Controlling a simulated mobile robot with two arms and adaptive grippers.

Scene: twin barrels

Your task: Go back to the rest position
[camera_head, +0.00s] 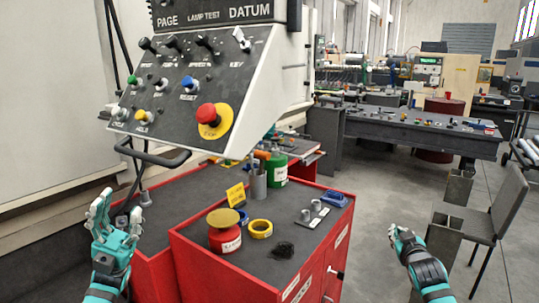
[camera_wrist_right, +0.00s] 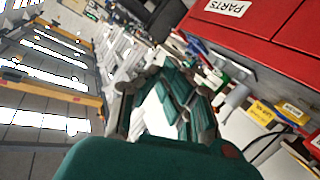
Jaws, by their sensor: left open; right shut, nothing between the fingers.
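My left gripper (camera_head: 106,212) is at the left of the head view, in front of the left part of the red cabinet. Its fingers are spread open and hold nothing. My right gripper (camera_head: 397,232) is at the right, over the floor and clear of the cabinet. Its fingers are curled shut with nothing in them. The right wrist view shows this gripper (camera_wrist_right: 165,95) close up, with a red drawer front (camera_wrist_right: 265,35) beyond it.
A red cabinet (camera_head: 335,240) with a dark top stands between my grippers. It carries a red tin (camera_head: 224,238), yellow tape (camera_head: 260,228) and a green bottle (camera_head: 277,168). A control panel (camera_head: 190,90) hangs above. A metal chair (camera_head: 505,215) stands at the right.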

